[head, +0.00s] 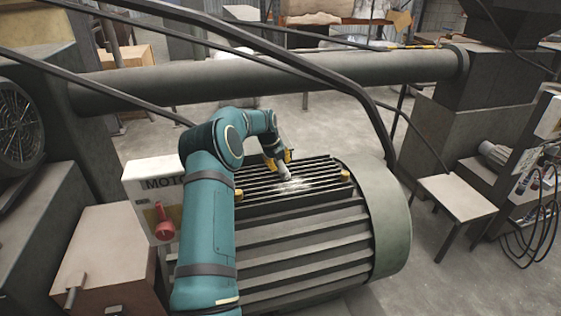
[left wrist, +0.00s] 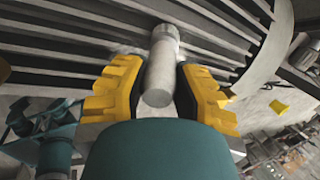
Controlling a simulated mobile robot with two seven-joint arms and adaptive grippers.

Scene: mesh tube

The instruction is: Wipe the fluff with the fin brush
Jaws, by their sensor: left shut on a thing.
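The fluff (head: 292,186) is a pale whitish patch on the dark top fins of the large grey motor (head: 300,245). My left gripper (head: 279,160), with yellow fingers, is over the fins just behind the fluff. It is shut on the fin brush (head: 284,173), a light grey cylinder that points down at the fins by the fluff's upper left edge. I cannot tell whether its tip touches. In the left wrist view the brush (left wrist: 160,72) sits between the two yellow fingers, its far end against the slats. My right gripper is not in view.
A thick horizontal pipe (head: 270,78) runs behind the motor, and dark curved tubes cross above. A red knob (head: 165,230) is on the motor's left box. A small table (head: 457,197) stands at right. Yellow lugs (head: 345,175) stick up beside the fins.

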